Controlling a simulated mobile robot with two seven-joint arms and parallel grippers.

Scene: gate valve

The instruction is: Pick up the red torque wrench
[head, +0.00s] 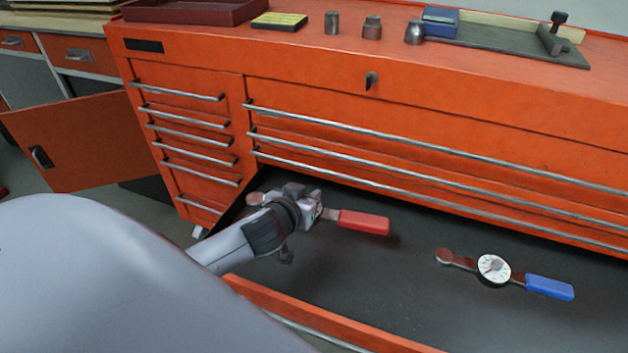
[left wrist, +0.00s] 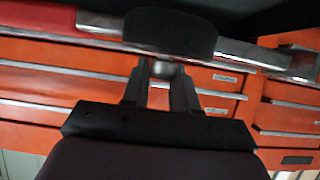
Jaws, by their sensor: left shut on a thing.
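The red torque wrench (head: 363,222) is at the left part of the open drawer, its red handle pointing right. My left gripper (head: 303,208) is shut on its middle, around the dial, and hides most of that part. Its round head end (head: 255,198) shows left of the gripper. In the left wrist view the wrench's metal shaft (left wrist: 245,52) crosses the top, with a dark rounded part in the middle and the fingers of my left gripper (left wrist: 163,72) against it. A shadow lies beside the handle; the exact height above the drawer floor is unclear. My right gripper is not seen.
A blue-handled torque wrench (head: 549,287) with a white dial lies to the right on the dark drawer floor (head: 400,295). The drawer front (head: 310,318) is near me; the orange cabinet (head: 420,125) rises behind. Sockets (head: 372,28) stand on top. An orange door (head: 85,145) hangs open at left.

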